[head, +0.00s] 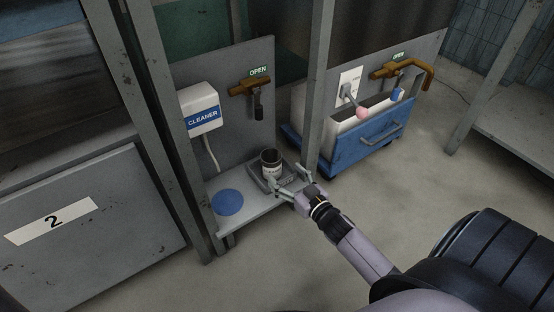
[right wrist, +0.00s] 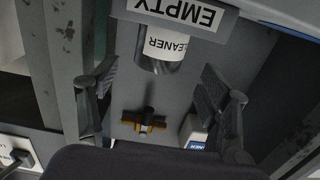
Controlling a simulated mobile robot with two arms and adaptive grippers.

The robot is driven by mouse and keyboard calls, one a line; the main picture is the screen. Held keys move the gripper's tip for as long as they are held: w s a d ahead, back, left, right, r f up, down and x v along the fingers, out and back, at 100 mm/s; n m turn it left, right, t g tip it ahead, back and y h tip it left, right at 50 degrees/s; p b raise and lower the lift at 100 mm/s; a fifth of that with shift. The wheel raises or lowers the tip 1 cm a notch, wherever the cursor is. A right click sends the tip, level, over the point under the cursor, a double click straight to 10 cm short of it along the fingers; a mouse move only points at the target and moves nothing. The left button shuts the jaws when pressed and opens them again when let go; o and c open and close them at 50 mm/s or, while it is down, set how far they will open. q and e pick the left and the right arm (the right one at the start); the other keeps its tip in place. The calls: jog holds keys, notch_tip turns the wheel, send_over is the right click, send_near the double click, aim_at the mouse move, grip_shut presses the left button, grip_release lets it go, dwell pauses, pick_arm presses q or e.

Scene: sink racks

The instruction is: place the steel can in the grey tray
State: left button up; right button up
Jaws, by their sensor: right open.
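The steel can (head: 270,158), with a white label, stands upright in the grey tray (head: 257,182) on the low shelf. Its base is hidden by the tray wall. In the right wrist view, which is upside down, the can (right wrist: 160,50) shows behind the tray front, which bears an EMPTY label (right wrist: 180,14). My right gripper (head: 288,182) is open at the front of the tray, and its two fingers are spread wide. In the wrist view the open fingers (right wrist: 160,100) are apart from the can, with nothing between their tips. My left gripper is not in view.
A blue disc (head: 228,202) lies on the shelf left of the tray. A CLEANER dispenser (head: 199,108) and an orange valve (head: 249,87) are on the back panel. A blue cart (head: 362,146) stands to the right, past a grey post (head: 317,80).

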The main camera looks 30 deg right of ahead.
jog(key=shift+s+p, duration=0.55)
jog(key=shift+s, duration=1.25)
